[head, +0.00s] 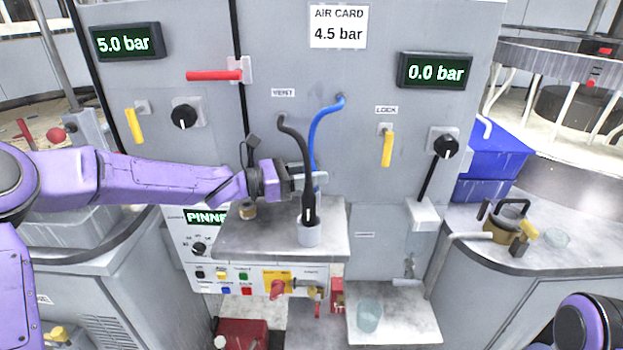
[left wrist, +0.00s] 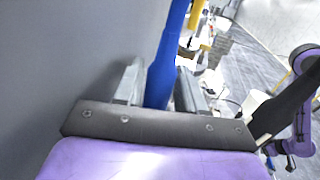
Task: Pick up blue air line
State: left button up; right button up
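The blue air line (head: 316,135) runs from a fitting on the grey panel down behind the black hose (head: 305,160). The black hose hangs into a light grey cup (head: 309,233) on a small shelf; the blue line's lower end is hidden. My left gripper (head: 318,180) is at the hoses, above the cup. In the left wrist view the blue line (left wrist: 162,75) passes between the two fingers of my left gripper (left wrist: 158,88), very close to both. I cannot tell whether they press on it. My right gripper cannot be made out; part of my right arm shows.
The grey shelf (head: 255,240) stands out from the panel below my left gripper. A red handle (head: 214,76) and yellow levers (head: 387,149) stick out of the panel. A blue crate (head: 490,160) and a side table with a pot (head: 503,225) are at right.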

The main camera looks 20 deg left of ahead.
pick_arm(q)
jog(key=shift+a, duration=0.15)
grip_shut()
